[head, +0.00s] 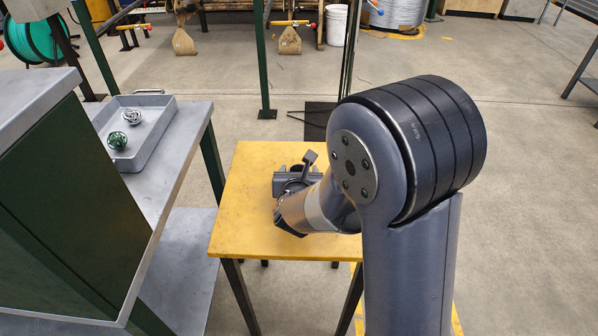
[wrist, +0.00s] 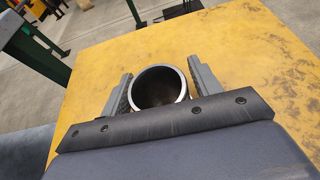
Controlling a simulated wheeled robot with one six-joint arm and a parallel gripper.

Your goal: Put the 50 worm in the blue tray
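My gripper (head: 296,182) is low over the yellow table, largely hidden behind my own arm in the head view. In the wrist view its two grey fingers (wrist: 160,68) stand on either side of a hollow grey cylinder with a pale rim (wrist: 160,106). The cylinder is upright with its open end toward the camera. It may be the 50 worm; no marking is readable. The fingers lie close along its sides, but I cannot tell whether they touch it. No blue tray can be made out in either view.
The yellow table (head: 250,215) is otherwise mostly bare. A grey bench (head: 185,150) on the left bears a grey tray (head: 160,130) with a green wire ball (head: 117,140) and a silver wire ball (head: 132,116). A dark green post (head: 262,60) stands behind the table.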

